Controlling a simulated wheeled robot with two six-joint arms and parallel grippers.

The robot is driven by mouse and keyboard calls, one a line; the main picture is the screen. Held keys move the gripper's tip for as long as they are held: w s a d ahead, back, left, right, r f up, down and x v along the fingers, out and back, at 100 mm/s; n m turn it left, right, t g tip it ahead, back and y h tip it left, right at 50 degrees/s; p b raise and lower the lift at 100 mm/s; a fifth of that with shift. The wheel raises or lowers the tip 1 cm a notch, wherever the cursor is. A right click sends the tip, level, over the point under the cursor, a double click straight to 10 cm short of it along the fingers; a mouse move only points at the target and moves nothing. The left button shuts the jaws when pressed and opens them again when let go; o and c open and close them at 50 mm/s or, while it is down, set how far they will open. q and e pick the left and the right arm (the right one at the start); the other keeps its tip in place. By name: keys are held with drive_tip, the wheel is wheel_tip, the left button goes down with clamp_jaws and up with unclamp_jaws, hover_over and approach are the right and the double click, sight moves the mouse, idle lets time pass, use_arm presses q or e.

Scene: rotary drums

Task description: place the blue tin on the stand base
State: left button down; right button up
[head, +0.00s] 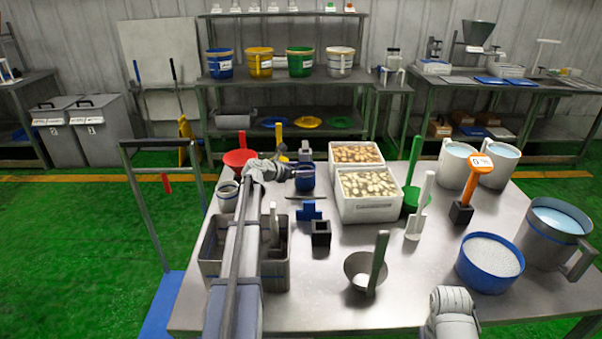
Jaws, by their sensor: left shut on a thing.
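The blue tin (305,182) is at the far middle of the metal table, left of the white crates. My left arm reaches in from the bottom, and my left gripper (294,172) is shut at the tin's upper left side, on the tin. The finger contact is small and partly hidden. I cannot tell whether the tin's bottom touches anything. A low blue block-shaped piece (309,212) stands just nearer than the tin, with a thin dark strip between them; I cannot tell which part is the stand base. Part of my right arm shows at the bottom right, its fingers out of view.
Two white crates (369,209) of pale brown pieces stand right of the tin. A small black open box (321,236) and a metal scoop (362,270) are nearer. A grey divided bin (273,270) is under my left arm.

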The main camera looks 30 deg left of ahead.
use_arm(q)
drive_tip(key=shift+r, duration=0.1)
drive_tip(key=shift+f, duration=0.25)
unclamp_jaws()
drive_tip(key=shift+r, duration=0.1)
drive_tip(key=shift+s+r, duration=0.15)
drive_tip(key=shift+r, duration=0.15)
drive_tip(key=p+v, duration=0.4)
drive_tip(key=v, duration=0.7)
drive_tip(key=shift+s+p, duration=0.4)
